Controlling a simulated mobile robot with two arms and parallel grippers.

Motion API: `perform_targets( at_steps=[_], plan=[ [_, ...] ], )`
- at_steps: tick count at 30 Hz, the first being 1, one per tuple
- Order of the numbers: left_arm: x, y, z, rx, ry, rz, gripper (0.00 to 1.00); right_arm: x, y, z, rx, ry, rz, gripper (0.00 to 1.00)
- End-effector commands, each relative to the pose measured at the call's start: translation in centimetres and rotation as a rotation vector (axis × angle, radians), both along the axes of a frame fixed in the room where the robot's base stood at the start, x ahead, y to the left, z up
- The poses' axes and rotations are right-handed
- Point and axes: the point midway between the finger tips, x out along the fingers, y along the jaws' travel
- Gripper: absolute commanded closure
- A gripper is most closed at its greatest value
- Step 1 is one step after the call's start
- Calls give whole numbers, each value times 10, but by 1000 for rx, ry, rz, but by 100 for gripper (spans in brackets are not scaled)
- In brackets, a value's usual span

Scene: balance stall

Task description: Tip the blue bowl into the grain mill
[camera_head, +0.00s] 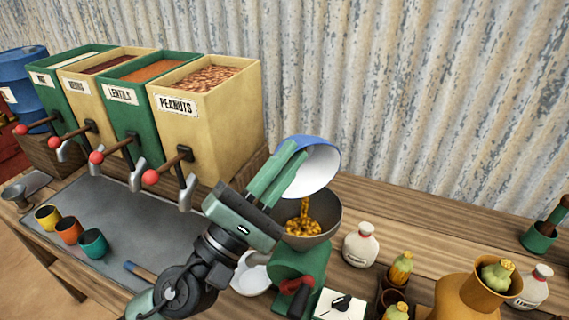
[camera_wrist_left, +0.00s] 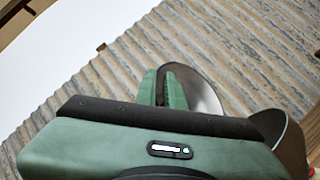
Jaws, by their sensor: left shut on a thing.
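The blue bowl (camera_head: 318,165), white inside, is tilted steeply over the grain mill (camera_head: 300,262). My left gripper (camera_head: 285,170) is shut on its rim. Yellow grain (camera_head: 303,217) falls from the bowl into the mill's dark hopper (camera_head: 322,225), and some lies in it. The mill has a green body and a red part low on its front. In the left wrist view, the bowl (camera_wrist_left: 205,98) is partly hidden behind my gripper (camera_wrist_left: 165,88). The right gripper is in neither view.
Dispensers with a peanuts bin (camera_head: 205,125) stand at the left. Several small cups (camera_head: 93,243) stand on the grey mat (camera_head: 150,220). A white bowl (camera_head: 252,278) is beside the mill. A white bottle (camera_head: 361,244) and an orange jug (camera_head: 470,300) stand at right.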

Motion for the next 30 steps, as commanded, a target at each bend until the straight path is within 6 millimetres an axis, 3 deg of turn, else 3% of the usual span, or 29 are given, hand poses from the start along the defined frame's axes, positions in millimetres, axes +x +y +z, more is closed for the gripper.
perform_targets(
  at_steps=[30],
  plan=[
    [-28,-14,-5,129,-258,0,100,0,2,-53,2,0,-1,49]
  ],
)
